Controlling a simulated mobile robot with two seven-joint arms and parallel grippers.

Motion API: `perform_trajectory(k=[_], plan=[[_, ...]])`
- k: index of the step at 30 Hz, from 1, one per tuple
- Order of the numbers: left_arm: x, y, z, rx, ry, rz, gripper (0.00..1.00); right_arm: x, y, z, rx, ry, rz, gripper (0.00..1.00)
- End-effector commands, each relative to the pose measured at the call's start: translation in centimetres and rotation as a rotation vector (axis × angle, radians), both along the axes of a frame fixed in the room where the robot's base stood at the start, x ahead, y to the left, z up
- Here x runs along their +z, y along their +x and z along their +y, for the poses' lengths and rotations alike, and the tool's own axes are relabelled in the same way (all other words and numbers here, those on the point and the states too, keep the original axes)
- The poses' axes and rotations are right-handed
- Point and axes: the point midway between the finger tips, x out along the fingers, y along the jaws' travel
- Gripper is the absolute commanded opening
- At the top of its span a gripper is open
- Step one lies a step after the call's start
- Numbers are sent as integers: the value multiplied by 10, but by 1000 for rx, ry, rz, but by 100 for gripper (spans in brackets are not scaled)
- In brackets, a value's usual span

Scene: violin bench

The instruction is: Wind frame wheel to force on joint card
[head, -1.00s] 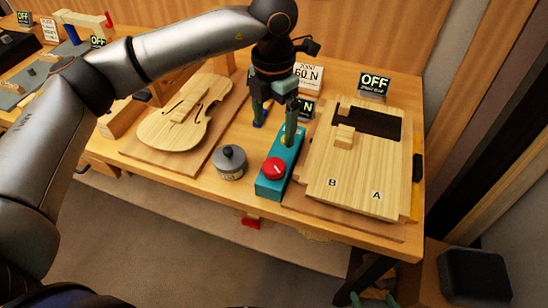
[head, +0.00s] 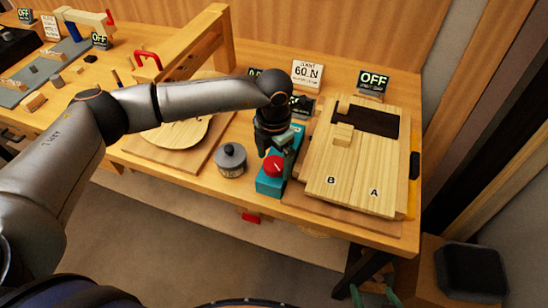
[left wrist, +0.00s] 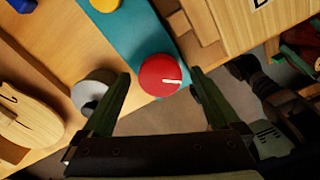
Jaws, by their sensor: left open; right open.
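A red wheel (head: 274,166) with a white mark sits on the near end of a teal box (head: 268,187). It also shows in the left wrist view (left wrist: 160,75). My left gripper (head: 277,149) is open just above the wheel. In the left wrist view its fingers (left wrist: 160,88) lie on either side of the wheel, and no grip on it shows. The joint card (head: 306,74) reads 60 N and stands at the back. A display behind my left arm is mostly hidden. My right gripper (head: 372,296) is partly in view at the bottom edge.
A grey round pot (head: 231,160) stands left of the teal box. A wooden board (head: 348,181) marked B and A lies to its right, with an OFF sign (head: 373,83) behind. The violin body (head: 180,134) is partly covered by my left arm.

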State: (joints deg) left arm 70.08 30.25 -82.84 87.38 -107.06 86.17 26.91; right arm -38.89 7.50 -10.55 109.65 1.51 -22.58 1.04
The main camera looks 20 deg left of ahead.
Motion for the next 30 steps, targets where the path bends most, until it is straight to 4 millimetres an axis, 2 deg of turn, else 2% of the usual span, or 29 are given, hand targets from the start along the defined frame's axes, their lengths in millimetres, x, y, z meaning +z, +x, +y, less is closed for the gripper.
perform_trajectory(k=[3,26,30], plan=[[0,0,0,0,0,0,96,0,0,0,0,0,0,96],[1,0,0,1,1,0,11,0,0,0,0,0,0,96],[-2,0,0,-27,0,-1,11,-6,0,0,0,0,0,96]])
